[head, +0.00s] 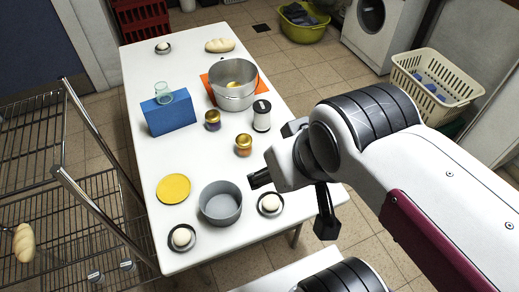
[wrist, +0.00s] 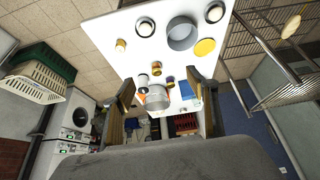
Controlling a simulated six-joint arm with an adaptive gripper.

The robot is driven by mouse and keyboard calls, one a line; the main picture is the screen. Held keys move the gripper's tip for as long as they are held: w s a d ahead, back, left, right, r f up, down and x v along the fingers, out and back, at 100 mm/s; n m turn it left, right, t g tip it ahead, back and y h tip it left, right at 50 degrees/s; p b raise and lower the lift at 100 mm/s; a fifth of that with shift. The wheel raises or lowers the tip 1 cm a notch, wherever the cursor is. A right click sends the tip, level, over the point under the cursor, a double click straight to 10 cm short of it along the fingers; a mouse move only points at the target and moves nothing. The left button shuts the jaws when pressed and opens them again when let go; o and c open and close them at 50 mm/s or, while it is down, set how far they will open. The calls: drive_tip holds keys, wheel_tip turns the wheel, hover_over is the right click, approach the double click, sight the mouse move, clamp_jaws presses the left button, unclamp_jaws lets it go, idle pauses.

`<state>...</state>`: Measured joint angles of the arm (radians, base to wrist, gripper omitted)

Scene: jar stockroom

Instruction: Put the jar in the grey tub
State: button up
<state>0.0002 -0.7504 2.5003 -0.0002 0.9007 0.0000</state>
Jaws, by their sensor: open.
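One with orange-brown contents (head: 243,146) is nearer the tub, and one with dark contents (head: 212,121) is farther back. They also show small in the wrist view, the nearer jar (wrist: 157,69) and the darker jar (wrist: 169,81). The round grey tub (head: 220,215) stands at the table's near end and looks empty; it also shows in the wrist view (wrist: 183,34). My gripper (wrist: 160,84) is open and empty, its two fingers apart. It is above the table's right side, away from both jars.
A metal pot (head: 233,101) with something gold inside stands on an orange mat. A black-and-white canister (head: 262,118) is near the jars. A blue box (head: 169,118), yellow disc (head: 173,188), and saucers with white balls (head: 182,238) (head: 270,204) also occupy the table. The left-middle is clear.

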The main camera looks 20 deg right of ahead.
drive_tip(key=n+g+y, duration=0.3)
drive_tip(key=n, duration=0.2)
approach(215, 117)
drive_tip(key=s+f, duration=0.1)
drive_tip(key=f, duration=0.1)
drive_tip(key=s+f, duration=0.1)
drive_tip(key=f, duration=0.1)
drive_tip(key=s+a+f, duration=0.1)
drive_tip(key=s+f, duration=0.1)
drive_tip(key=shift+a+f, duration=0.1)
drive_tip(key=shift+a, duration=0.05)
drive_tip(key=shift+n+t, duration=0.4)
drive_tip(key=shift+n, duration=0.1)
drive_tip(key=w, duration=0.1)
drive_tip(key=w+r, duration=0.1)
drive_tip(key=w, duration=0.1)
drive_tip(key=w+r, duration=0.1)
drive_tip(key=shift+w+r, duration=0.15)
drive_tip(key=shift+w+r+n, duration=0.15)
drive_tip(key=shift+w+n, duration=0.15)
drive_tip(key=shift+n, duration=0.4)
